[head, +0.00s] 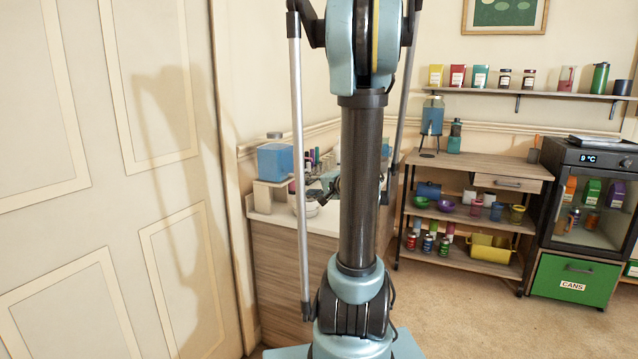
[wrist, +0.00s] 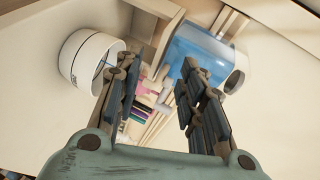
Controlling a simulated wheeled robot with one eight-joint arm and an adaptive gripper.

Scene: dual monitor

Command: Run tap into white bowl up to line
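A blue tank (head: 275,161) stands on a white stand on the counter in the head view. It shows in the wrist view as a translucent blue container (wrist: 203,52). A white bowl (head: 310,208), partly hidden by my arm, sits below and right of it. The round white vessel (wrist: 88,58) at the wrist view's upper left looks like this bowl; a thin bluish line shows inside it. My gripper (wrist: 160,75) is open, its fingers apart on either side of small white and pink parts (wrist: 155,88). I cannot tell whether these are the tap. My arm hides much of the gripper in the head view.
Bottles (head: 312,158) stand behind on the counter (head: 265,222). A wooden shelf unit (head: 480,170) with cups, bowls and another blue dispenser (head: 432,115) stands to the right. A dark cabinet with a green drawer (head: 573,281) is beyond it. The floor in front of the shelf is clear.

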